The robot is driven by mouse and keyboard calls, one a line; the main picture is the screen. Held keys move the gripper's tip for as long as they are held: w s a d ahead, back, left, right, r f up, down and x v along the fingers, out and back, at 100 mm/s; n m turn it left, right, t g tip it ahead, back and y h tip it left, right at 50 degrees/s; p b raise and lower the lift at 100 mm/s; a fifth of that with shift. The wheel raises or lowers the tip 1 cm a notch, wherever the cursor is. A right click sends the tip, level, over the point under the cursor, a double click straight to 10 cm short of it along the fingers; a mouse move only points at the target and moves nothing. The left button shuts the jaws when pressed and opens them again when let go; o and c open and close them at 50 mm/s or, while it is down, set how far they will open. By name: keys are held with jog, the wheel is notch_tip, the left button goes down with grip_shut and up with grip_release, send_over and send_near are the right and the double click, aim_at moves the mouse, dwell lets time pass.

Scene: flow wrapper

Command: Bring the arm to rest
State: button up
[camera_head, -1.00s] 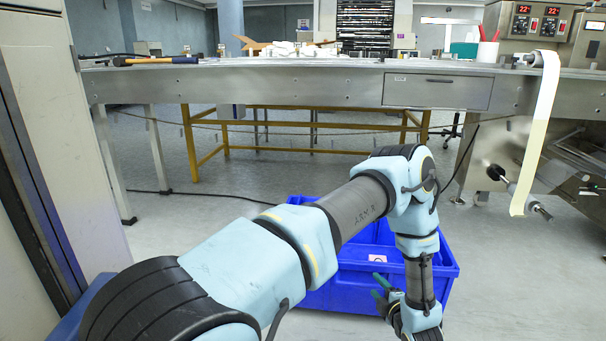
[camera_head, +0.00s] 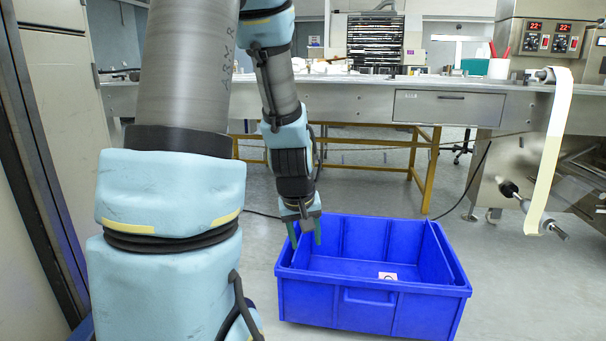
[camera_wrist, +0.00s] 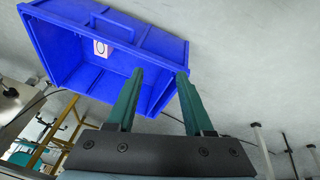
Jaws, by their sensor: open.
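My gripper (camera_head: 305,238) hangs at the left rim of the blue crate in the head view, with its green fingers pointing down. In the wrist view my gripper (camera_wrist: 160,82) shows two green fingers apart with nothing between them. My arm is raised on the left side of the head view and bends down to the gripper. The blue crate (camera_head: 370,297) stands on the floor. It also shows in the wrist view (camera_wrist: 130,30), beyond the fingers. I cannot tell whether the fingers touch its rim.
A steel workbench (camera_head: 370,104) with a drawer runs across the back. A machine with a hanging cream film strip (camera_head: 551,150) stands at the right. A pale cabinet (camera_head: 45,120) is close on the left. The floor right of the crate is clear.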

jog(key=s+a+r+m+g+y+p, duration=0.15)
jog(key=s+a+r, duration=0.25)
jog(key=s+a, duration=0.4)
jog(key=w+p+v, duration=0.3)
jog(key=p+v, duration=1.4)
jog(key=w+r+p+v, duration=0.1)
jog(key=w+p+v, duration=0.3)
jog(key=p+v, duration=1.4)
jog(key=shift+s+d+r+m+g+p, duration=0.25)
jog(key=shift+r+m+g+p, duration=0.1)
jog(key=shift+m, duration=0.1)
